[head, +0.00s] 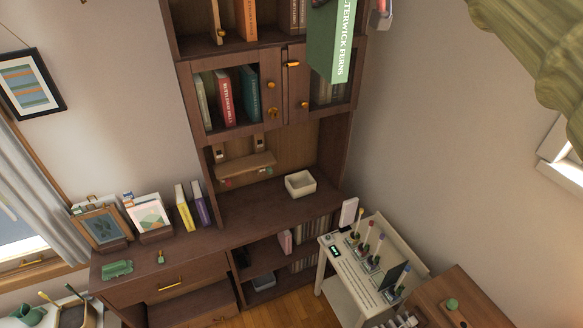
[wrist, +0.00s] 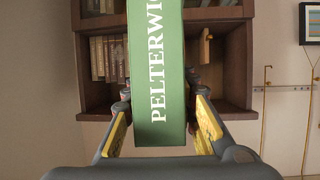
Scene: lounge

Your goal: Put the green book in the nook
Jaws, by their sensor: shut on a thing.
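The green book (head: 331,42), with white spine lettering reading in part "LTERWICK FERNS", is held up at the top of the head view, in front of the tall dark bookcase. It fills the middle of the wrist view (wrist: 158,70). My gripper (wrist: 160,98) is shut on it, with yellow-padded fingers on both sides. In the head view only a bit of my gripper (head: 381,14) shows beside the book. No label marks the nook. An open upper shelf (head: 232,44) holds a wooden bookend, an orange book and brown books. The green book hides part of it in the wrist view.
Glass-fronted cupboard doors with orange knobs (head: 271,85) sit below the upper shelf. An open recess (head: 290,150) lies under them, above a counter with a cream box (head: 300,184). A white side table (head: 335,262) stands at right. Open air surrounds the held book.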

